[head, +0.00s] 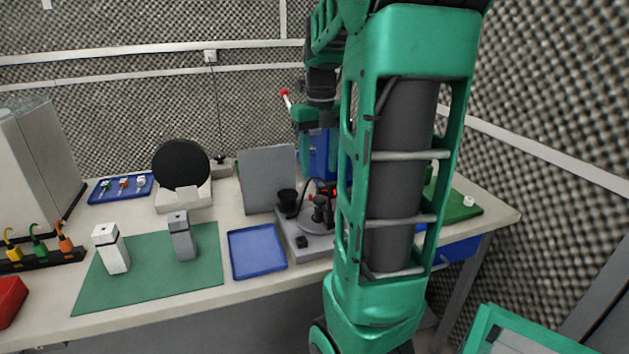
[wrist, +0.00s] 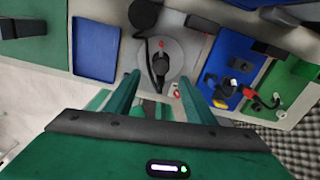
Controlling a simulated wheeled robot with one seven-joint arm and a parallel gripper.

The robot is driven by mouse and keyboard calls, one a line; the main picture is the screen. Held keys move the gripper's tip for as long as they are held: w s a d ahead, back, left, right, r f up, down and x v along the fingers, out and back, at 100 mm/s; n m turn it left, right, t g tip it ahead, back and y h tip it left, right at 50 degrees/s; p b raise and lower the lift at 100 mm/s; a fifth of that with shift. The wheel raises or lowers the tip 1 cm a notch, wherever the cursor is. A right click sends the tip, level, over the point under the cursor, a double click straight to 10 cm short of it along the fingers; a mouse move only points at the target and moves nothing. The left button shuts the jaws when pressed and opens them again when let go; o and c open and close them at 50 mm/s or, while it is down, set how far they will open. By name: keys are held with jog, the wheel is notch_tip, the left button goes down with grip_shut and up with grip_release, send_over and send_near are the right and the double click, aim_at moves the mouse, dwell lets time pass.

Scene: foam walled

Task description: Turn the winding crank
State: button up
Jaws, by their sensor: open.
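My gripper (wrist: 159,80) is open and empty in the wrist view, its two green fingers spread. Between and beyond the fingertips is a grey device (head: 300,238) with a round plate (wrist: 172,62), a dark upright knob (wrist: 160,66) and a small red pointer. A black cup (head: 288,203) stands on its left side. I cannot tell whether the fingers touch the device. In the head view my arm hides much of this area.
A blue tray (head: 257,252) lies left of the device. A grey upright panel (head: 268,178) stands behind it. A green mat (head: 150,285) carries two block-shaped items at the left. A green board (head: 462,208) lies at the right table end.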

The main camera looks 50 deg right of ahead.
jog(key=shift+r, duration=1.05)
